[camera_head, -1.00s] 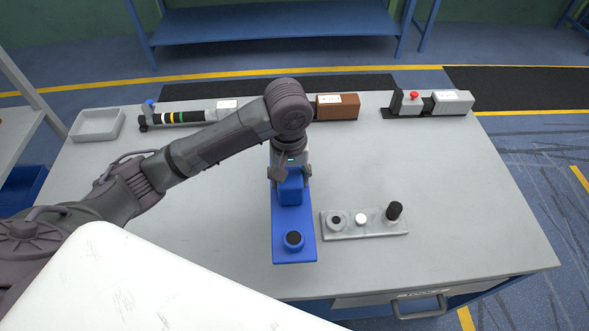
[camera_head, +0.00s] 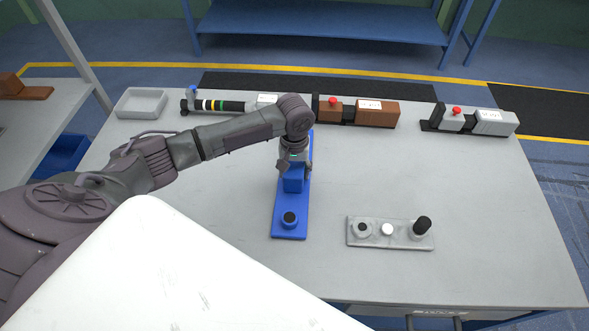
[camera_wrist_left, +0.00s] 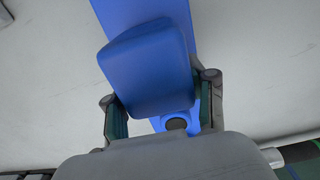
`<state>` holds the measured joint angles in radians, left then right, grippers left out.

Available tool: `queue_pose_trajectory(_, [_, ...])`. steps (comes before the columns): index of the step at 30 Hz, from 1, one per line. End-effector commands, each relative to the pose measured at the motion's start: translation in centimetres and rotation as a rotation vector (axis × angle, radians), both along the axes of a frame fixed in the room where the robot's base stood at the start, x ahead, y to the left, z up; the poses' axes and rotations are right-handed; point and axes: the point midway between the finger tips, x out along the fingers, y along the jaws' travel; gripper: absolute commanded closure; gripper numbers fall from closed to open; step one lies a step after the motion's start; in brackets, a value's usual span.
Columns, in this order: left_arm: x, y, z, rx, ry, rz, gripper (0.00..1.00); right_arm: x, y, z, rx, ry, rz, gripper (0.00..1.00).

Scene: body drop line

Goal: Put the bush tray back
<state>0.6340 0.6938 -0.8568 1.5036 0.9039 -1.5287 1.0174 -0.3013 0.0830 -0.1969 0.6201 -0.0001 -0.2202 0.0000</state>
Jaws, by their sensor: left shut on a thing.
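A long blue tray (camera_head: 290,232) with a blue block handle (camera_head: 292,180) is at the middle of the table; I take it as the bush tray. A dark-centred round blue bush (camera_head: 290,218) sits at its near end. My left gripper (camera_head: 294,172) is shut on the block handle from above. In the left wrist view the block (camera_wrist_left: 148,70) sits between the two fingers (camera_wrist_left: 163,115). I cannot tell whether the tray touches the table. The gripper and forearm hide part of its far half. My right gripper is not in view.
A grey holder (camera_head: 375,240) with a ring, a white disc and a black cylinder lies right of the tray, apart from it. An empty grey bin (camera_head: 141,103), a striped shaft and brown and grey units (camera_head: 495,122) line the back. The table's right side (camera_head: 480,195) is clear.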

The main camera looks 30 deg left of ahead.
Motion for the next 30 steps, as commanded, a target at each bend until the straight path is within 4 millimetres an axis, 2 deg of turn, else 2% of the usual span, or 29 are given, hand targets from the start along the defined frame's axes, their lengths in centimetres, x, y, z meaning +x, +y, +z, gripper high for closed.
queue_pose_trajectory(11, [0.0, -0.1, -0.4, -0.001, 0.000, 0.000, 0.89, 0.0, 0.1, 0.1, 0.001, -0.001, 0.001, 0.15])
queue_pose_trajectory(12, [0.0, -0.1, -0.5, 0.000, 0.001, -0.001, 0.39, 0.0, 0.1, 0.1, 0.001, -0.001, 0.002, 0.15])
queue_pose_trajectory(16, [0.0, -0.1, -0.4, 0.000, 0.001, -0.001, 0.19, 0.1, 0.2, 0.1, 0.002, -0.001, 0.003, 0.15])
queue_pose_trajectory(26, [0.0, 0.0, -0.3, 0.000, -0.001, -0.001, 0.19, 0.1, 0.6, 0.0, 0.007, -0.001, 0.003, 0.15])
queue_pose_trajectory(30, [0.1, 0.0, 1.1, -0.001, -0.003, -0.001, 0.19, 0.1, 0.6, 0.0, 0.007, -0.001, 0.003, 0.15])
